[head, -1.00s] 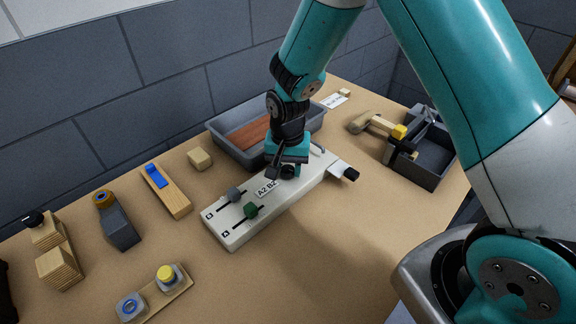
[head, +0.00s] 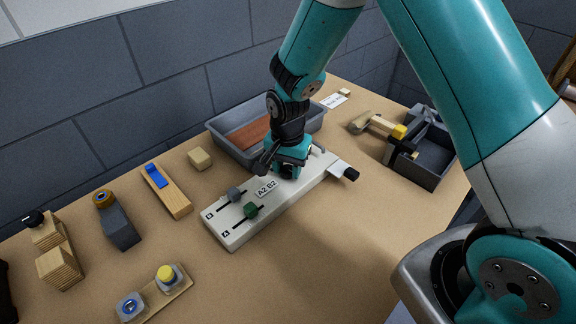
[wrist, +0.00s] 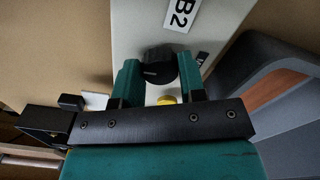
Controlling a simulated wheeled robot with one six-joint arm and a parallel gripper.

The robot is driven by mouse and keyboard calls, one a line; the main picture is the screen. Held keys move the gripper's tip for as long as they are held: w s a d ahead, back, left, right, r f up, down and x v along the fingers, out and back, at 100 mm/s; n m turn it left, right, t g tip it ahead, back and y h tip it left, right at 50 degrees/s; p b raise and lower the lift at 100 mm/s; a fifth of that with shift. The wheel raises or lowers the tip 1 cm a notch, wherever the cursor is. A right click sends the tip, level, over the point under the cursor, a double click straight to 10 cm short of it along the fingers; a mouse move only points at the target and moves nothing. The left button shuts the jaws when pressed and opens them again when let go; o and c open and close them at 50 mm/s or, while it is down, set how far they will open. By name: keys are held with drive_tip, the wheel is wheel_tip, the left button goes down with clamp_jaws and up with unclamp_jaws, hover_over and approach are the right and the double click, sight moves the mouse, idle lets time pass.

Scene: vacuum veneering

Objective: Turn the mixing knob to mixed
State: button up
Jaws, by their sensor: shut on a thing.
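The white mixing unit (head: 237,234) lies on the bench with a label reading A2 B2, a grey slider knob (head: 235,194) and a green slider knob (head: 250,211). The black round mixing knob (wrist: 160,66) sits beyond the label. My gripper (head: 287,172) is down over this end of the unit and hides the knob in the head view. In the wrist view my gripper (wrist: 158,80) has its two teal fingers on either side of the black knob, shut on it. The knob's pointer setting cannot be read clearly.
A grey tray (head: 218,128) with a reddish-brown board stands close behind the unit. A mallet (head: 370,122) and a dark bin (head: 435,165) are at right. Wooden blocks and a board with round pieces lie at left.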

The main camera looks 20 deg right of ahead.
sight(288, 169)
drive_tip(key=o, duration=0.9)
wheel_tip(288, 169, up, 18)
drive_tip(key=shift+f+b, duration=0.25)
drive_tip(key=shift+b, duration=0.45)
drive_tip(key=s+a+r+n+y, duration=0.1)
drive_tip(key=s+n, duration=0.4)
drive_tip(key=s, duration=0.2)
drive_tip(key=s+a+r+n+y, duration=0.1)
drive_tip(key=s+a+r+n, duration=0.1)
drive_tip(key=s+n, duration=0.3)
drive_tip(key=s+a+r+n+y, duration=0.1)
drive_tip(key=s+n, duration=0.4)
drive_tip(key=s, duration=0.6)
drive_tip(key=shift+a+r+n+y, duration=0.2)
drive_tip(key=shift+r+n+y, duration=0.2)
drive_tip(key=shift+r+y, duration=0.25)
